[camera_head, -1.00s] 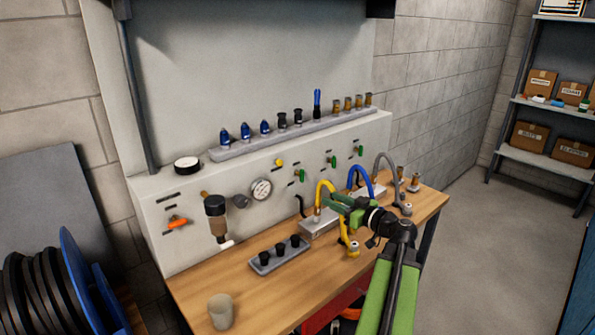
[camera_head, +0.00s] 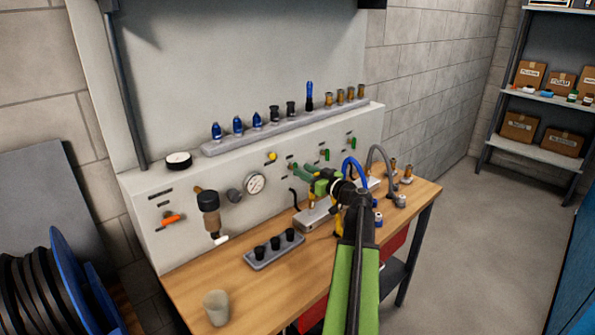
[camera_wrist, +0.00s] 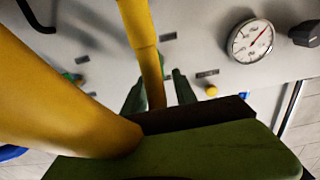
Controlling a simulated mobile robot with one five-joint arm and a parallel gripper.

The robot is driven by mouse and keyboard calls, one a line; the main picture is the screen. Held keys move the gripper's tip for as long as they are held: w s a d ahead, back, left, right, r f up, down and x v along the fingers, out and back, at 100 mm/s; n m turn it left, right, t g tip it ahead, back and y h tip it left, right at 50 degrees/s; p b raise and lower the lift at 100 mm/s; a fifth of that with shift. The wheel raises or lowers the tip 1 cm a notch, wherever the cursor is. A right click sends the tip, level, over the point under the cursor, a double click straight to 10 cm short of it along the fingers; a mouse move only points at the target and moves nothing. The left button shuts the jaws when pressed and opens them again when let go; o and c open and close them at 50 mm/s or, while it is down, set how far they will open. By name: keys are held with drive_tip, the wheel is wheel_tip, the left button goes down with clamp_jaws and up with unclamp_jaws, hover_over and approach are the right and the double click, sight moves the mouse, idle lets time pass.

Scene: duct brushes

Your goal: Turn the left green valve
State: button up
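Three green valves run along the grey panel. The middle valve (camera_head: 326,155) and right valve (camera_head: 352,143) show clearly. The left valve lies behind my gripper (camera_head: 301,170) in the head view and is mostly hidden. In the wrist view my green fingers (camera_wrist: 157,92) reach toward the panel and look apart. A yellow hose (camera_wrist: 142,25) crosses in front of them and hides what lies between, so I cannot tell whether they touch the left valve. Another green valve (camera_wrist: 70,77) shows at the left of the wrist view.
The pressure gauge (camera_head: 255,183), also in the wrist view (camera_wrist: 250,40), and the yellow button (camera_head: 272,156) are left of my gripper. A blue hose (camera_head: 355,166) and grey hose (camera_head: 383,155) rise close on its right. A black-cup tray (camera_head: 274,250) lies on the bench.

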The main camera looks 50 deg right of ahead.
drive_tip(key=w, duration=0.2)
drive_tip(key=shift+w, duration=0.35)
